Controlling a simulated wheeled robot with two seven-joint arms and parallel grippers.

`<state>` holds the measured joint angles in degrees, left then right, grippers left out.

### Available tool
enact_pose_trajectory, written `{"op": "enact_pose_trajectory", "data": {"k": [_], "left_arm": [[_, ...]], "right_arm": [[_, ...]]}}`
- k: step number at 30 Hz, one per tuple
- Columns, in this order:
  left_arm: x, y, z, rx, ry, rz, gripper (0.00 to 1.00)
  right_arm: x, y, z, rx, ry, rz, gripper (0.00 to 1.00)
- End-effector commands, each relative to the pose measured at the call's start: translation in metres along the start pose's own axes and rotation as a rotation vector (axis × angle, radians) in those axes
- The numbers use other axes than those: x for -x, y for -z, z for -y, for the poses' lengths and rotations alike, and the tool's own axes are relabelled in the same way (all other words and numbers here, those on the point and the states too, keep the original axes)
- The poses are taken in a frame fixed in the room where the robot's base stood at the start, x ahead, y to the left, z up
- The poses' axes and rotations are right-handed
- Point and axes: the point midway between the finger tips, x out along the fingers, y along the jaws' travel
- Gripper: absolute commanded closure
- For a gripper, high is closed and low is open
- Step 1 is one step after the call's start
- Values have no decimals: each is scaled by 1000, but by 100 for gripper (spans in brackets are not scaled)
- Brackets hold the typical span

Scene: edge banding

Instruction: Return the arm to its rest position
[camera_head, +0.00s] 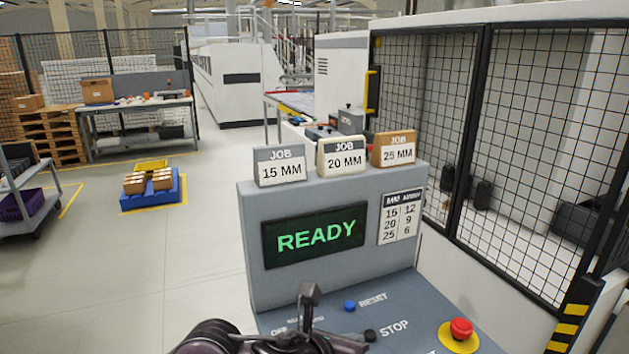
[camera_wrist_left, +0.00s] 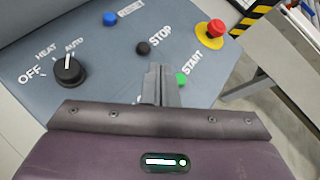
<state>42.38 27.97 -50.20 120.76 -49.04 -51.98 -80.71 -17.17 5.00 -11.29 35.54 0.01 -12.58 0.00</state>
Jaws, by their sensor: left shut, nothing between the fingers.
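My left gripper (camera_head: 310,292) rises from the bottom of the head view, in front of the control panel (camera_head: 252,222). In the left wrist view its fingers (camera_wrist_left: 161,72) are shut with nothing between them. They appear over the panel, beside the green START button (camera_wrist_left: 182,79); the gap to the panel is hard to judge. The black mode knob (camera_wrist_left: 68,71) has its white mark near AUTO. The screen (camera_head: 314,236) reads READY. My right gripper is in neither view.
The panel carries a blue RESET button (camera_head: 349,306), a black STOP button (camera_head: 370,335) and a red emergency stop (camera_head: 461,329). Three job blocks, 15 MM (camera_head: 280,166), 20 MM (camera_head: 342,155) and 25 MM (camera_head: 394,148), stand on top. A mesh fence (camera_head: 425,120) borders the right. Open floor lies left.

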Motion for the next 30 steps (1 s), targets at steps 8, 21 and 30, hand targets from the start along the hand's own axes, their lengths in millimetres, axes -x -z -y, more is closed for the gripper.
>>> {"op": "enact_pose_trajectory", "data": {"k": [8, 21, 30], "left_arm": [[24, 23, -26, 1104, -87, 102, 100], [98, 166, -138, 2562, -627, 391, 100], [152, 246, -161, -2847, 929, -647, 100]], "right_arm": [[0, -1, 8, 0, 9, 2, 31], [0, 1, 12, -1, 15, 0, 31], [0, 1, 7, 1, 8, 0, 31]]}}
